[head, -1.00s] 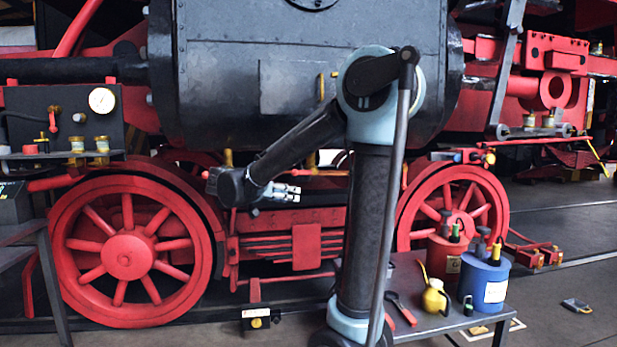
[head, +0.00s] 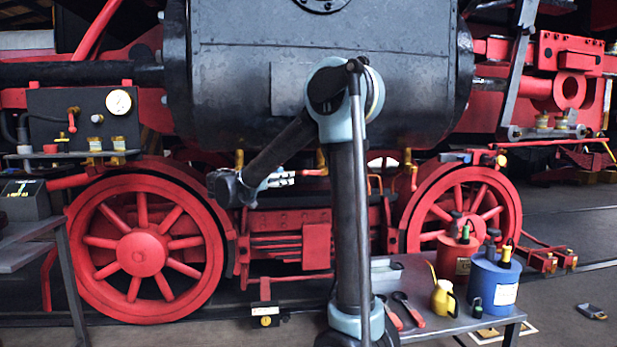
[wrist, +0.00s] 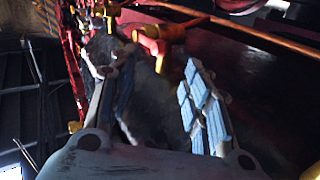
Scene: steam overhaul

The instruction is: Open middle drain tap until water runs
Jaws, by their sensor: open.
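Three brass drain taps show under the dark cylinder in the head view: a left one (head: 239,160), the middle one (head: 321,160) and a right one (head: 408,166). My arm stands in front of the cylinder, close to the middle tap. My gripper (head: 275,179) is left of the middle tap and slightly lower in the picture. In the wrist view my gripper (wrist: 150,82) is open and empty, its two padded fingers apart. A yellow brass tap (wrist: 155,45) lies just beyond the fingertips; which tap it is, I cannot tell. No running water is visible.
Red wheels (head: 142,252) stand below the cylinder (head: 400,85). An orange-brown pipe (wrist: 235,30) crosses the top of the wrist view. A low bench (head: 420,325) at right holds a blue can (head: 490,285), a red can and a yellow oiler. A grey table stands at left.

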